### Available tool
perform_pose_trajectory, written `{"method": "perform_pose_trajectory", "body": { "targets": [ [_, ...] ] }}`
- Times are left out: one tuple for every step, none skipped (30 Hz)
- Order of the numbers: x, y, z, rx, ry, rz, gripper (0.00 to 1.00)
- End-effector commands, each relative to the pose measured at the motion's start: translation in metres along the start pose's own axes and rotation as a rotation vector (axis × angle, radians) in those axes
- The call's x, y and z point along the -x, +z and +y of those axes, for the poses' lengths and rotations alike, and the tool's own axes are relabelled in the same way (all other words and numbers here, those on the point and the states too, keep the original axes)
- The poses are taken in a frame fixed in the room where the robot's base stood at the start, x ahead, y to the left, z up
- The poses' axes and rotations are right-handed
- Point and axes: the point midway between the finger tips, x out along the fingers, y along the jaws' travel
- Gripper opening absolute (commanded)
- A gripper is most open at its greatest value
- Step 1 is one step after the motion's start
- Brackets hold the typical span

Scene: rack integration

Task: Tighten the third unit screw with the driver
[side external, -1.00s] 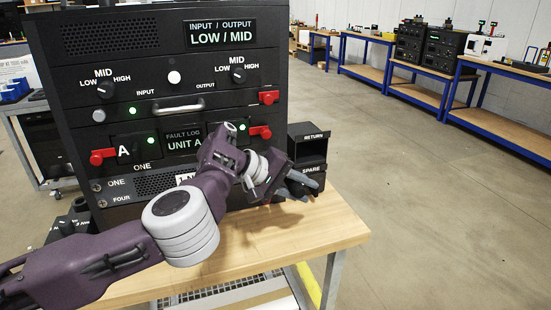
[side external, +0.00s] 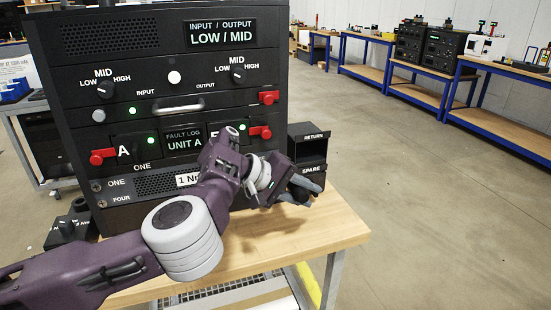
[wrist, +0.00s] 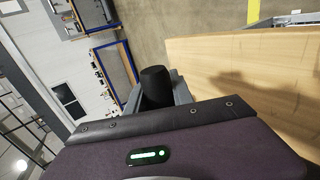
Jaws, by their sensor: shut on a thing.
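My gripper (side external: 308,188) is at the right of the rack (side external: 60,110), in front of the RETURN / SPARE holder. Its grey fingers are shut on a black, rounded thing, apparently the driver (wrist: 154,86), whose handle end shows between the fingers in the wrist view. Its tip is not visible. On the rack's lower unit, a screw labelled ONE (side external: 96,187) and one labelled FOUR (side external: 102,203) show at the left edge. My arm covers the right part of that unit, so the third screw is hidden.
The black RETURN / SPARE holder (side external: 308,146) stands right of the rack on the wooden bench (side external: 330,232). Red latches (side external: 262,132) stick out from the rack front. A black box with knobs (side external: 70,228) sits at the left. The bench's front right is clear.

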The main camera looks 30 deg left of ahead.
Motion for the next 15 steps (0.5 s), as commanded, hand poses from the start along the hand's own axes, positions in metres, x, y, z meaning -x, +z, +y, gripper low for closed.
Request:
{"method": "perform_pose_trajectory", "body": {
  "targets": [
    [0.000, 0.006, 0.001, -0.001, 0.001, -0.001, 0.00],
    [0.000, 0.009, 0.001, -0.001, 0.001, -0.002, 0.00],
    [0.000, 0.013, 0.001, -0.001, 0.001, -0.002, 0.00],
    [0.000, 0.017, 0.001, -0.001, 0.001, -0.002, 0.00],
    [0.000, 0.020, 0.001, -0.001, 0.001, -0.002, 0.00],
    [0.000, 0.024, 0.001, -0.001, 0.001, -0.003, 0.00],
    [0.000, 0.027, 0.001, -0.001, 0.001, -0.003, 0.00],
    [0.000, 0.031, 0.001, -0.001, 0.001, -0.003, 0.00],
    [0.000, 0.035, 0.001, -0.001, 0.001, -0.003, 0.00],
    [0.000, 0.038, 0.001, -0.001, 0.001, -0.003, 0.00],
    [0.000, 0.041, 0.001, -0.001, 0.001, -0.003, 0.00],
    [0.000, 0.044, 0.001, -0.001, 0.001, -0.002, 0.00],
    [0.000, 0.046, 0.001, -0.001, 0.001, -0.002, 0.00],
    [0.000, 0.048, 0.001, -0.001, 0.001, -0.003, 0.00],
    [0.000, 0.049, 0.001, -0.001, 0.001, -0.003, 0.00]
  ]
}}
